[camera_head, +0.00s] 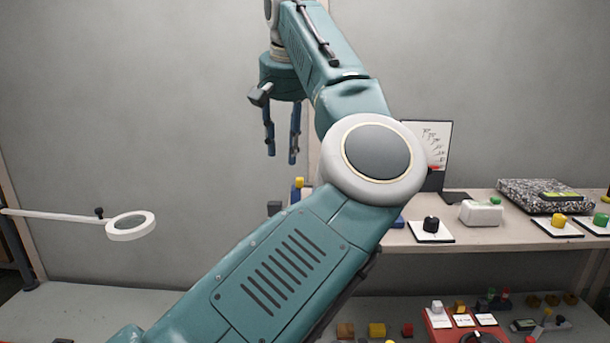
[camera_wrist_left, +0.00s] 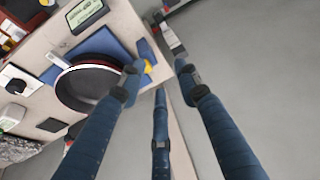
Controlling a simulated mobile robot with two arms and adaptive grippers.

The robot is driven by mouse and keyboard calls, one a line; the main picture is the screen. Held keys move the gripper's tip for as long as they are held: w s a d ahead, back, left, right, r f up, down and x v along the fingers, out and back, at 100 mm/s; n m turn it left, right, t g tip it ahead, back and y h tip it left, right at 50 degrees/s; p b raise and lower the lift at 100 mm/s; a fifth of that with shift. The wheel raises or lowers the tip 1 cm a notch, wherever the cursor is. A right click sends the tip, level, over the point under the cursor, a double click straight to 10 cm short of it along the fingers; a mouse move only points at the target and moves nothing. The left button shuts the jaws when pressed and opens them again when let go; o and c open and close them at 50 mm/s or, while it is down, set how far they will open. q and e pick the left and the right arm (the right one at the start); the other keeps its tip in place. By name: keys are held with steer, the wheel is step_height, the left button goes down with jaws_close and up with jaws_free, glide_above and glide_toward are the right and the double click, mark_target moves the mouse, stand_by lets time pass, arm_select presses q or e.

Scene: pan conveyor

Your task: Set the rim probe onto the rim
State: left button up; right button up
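The pan (camera_wrist_left: 88,87), dark with a reddish rim, rests on a blue mat (camera_wrist_left: 103,43) in the left wrist view; my arm hides it in the head view. A small yellow piece on a blue post (camera_head: 299,184) stands at the bench's left end in the head view; I cannot tell for sure that it is the rim probe. A yellow bit (camera_wrist_left: 147,67) also shows beside the pan in the wrist view, partly behind a finger. My left gripper (camera_head: 281,158) is open and empty, fingers down, above the post. My right gripper is out of view.
The bench (camera_head: 500,238) holds a black knob on a white card (camera_head: 431,229), a white box (camera_head: 481,212) and a speckled slab (camera_head: 545,194). A white ring on an arm (camera_head: 131,226) juts in at left. A lower shelf (camera_head: 120,300) carries several small parts.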

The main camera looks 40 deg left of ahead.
mark_target(300, 178)
arm_select(q)
steer(key=shift+m+t, duration=0.3)
steer(key=shift+t, duration=0.2)
steer(key=w+f, duration=0.1)
steer(key=f, duration=0.1)
steer(key=w+f+p, duration=0.1)
steer(key=f, duration=0.1)
steer(key=w+f, duration=0.2)
steer(key=shift+w+f, duration=0.1)
steer(key=shift+f, duration=0.3)
steer(key=shift+w+a+f, duration=0.15)
steer(key=shift+a+f, duration=0.1)
steer(key=shift+f, duration=0.35)
